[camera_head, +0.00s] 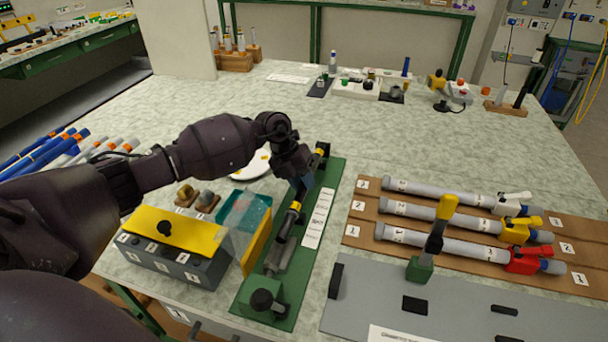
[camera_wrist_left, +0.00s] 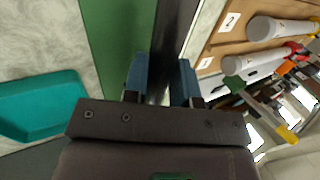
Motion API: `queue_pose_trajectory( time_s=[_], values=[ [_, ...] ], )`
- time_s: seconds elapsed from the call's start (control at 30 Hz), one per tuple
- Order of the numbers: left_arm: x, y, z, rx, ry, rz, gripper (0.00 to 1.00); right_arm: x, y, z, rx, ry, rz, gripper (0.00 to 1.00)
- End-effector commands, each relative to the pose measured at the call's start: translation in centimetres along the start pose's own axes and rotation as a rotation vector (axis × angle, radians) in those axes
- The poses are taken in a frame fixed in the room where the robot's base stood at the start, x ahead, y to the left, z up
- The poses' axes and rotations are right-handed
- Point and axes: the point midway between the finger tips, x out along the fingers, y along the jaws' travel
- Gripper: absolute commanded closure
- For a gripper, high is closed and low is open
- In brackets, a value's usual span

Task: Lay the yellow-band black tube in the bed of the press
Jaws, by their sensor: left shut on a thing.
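My left gripper (camera_head: 302,186) is shut on a black tube (camera_head: 286,226) with a yellow band (camera_head: 295,206), above the green base of the press (camera_head: 308,240). The tube runs lengthwise along the base, its near part over the grey bed (camera_head: 277,262). I cannot tell whether it touches the bed. In the left wrist view the blue fingers (camera_wrist_left: 160,82) have the black tube (camera_wrist_left: 172,35) between them, with the green base (camera_wrist_left: 115,35) beside it. The gripper hides part of the tube. My right gripper is not in view.
A teal tray (camera_head: 245,212) and yellow-topped box (camera_head: 175,245) lie left. Grey tubes on a brown board (camera_head: 365,236) lie right.

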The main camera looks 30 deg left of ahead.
Motion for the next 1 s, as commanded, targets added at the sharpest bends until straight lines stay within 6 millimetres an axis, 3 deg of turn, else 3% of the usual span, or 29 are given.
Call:
queue_pose_trajectory(
  time_s=[0.5, 1.0],
  values=[
    [0.3, 0.2, 0.0, 0.0, -0.002, 0.0, 0.88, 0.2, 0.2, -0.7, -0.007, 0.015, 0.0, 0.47],
    [1.0, 0.5, 0.0, 0.0, -0.001, -0.001, 0.88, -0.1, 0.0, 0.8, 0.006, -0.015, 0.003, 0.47]
  ],
)
